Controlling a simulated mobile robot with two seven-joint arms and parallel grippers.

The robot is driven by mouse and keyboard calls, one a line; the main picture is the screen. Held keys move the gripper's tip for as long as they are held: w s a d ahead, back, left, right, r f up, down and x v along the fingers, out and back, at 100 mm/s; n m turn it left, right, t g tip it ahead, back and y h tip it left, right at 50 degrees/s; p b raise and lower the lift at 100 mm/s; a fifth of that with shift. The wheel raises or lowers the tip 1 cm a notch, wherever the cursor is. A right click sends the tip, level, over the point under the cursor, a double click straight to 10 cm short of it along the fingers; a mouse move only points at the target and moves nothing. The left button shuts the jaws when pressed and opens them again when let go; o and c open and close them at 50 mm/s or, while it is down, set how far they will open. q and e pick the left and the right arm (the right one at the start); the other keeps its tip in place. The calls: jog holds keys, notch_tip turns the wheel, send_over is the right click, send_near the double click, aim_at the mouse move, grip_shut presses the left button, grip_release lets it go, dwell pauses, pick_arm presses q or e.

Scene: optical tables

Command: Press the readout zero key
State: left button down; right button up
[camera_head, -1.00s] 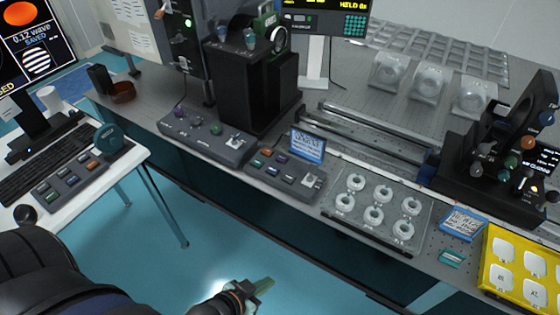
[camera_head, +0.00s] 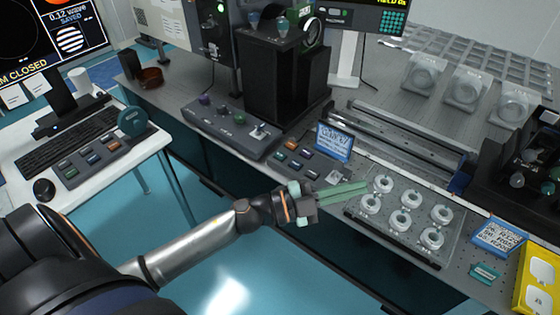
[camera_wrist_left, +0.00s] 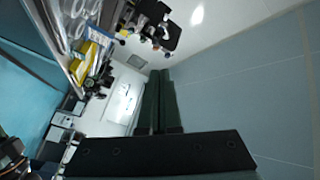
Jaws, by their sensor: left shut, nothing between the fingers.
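The readout (camera_head: 345,16) is a dark display with yellow digits at the top of the head view, cut by the frame edge. A block of small teal keys (camera_head: 392,21) sits at its right; I cannot read which one is zero. A low key box (camera_head: 310,170) with several coloured keys stands at the bench front; its labels are too small to read. My left gripper (camera_head: 366,187) is shut and empty, its green fingers pointing right, between the key box and the white ring tray. The fingers also show in the left wrist view (camera_wrist_left: 160,98). My right gripper is not in view.
A tray of white rings (camera_head: 402,218) lies just right of the fingertips. A blue sign (camera_head: 334,141) stands behind the key box. A grey control box (camera_head: 232,128) and a tall black housing (camera_head: 285,75) stand farther left. Rails (camera_head: 410,142) run behind the tray.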

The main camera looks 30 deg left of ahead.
pick_arm(q)
jog(key=w+a+f+m+g+y+b, duration=0.1)
jog(key=w+a+m+g+y, duration=0.1)
jog(key=a+m+y, duration=0.1)
jog(key=w+a+f+m+g+y+b, duration=0.1)
jog(key=w+a+m+g+y+b, duration=0.1)
jog(key=a, duration=0.4)
jog(key=w+a+f+m+g+y+b, duration=0.2)
jog(key=w+a+m+y, duration=0.1)
jog(key=a+m+y, duration=0.1)
jog(key=shift+w+a+f+y, duration=0.1)
jog(key=shift+w+a+y, duration=0.2)
jog(key=shift+y, duration=0.1)
jog(key=w+a+r+n+t+y, duration=0.1)
jog(key=a+r+y, duration=0.3)
jog(key=a, duration=0.6)
jog(key=shift+w+r+n+y+b, duration=0.2)
jog(key=shift+w+n+y+b, duration=0.25)
jog(key=shift+n+y, duration=0.2)
jog(key=shift+d, duration=0.1)
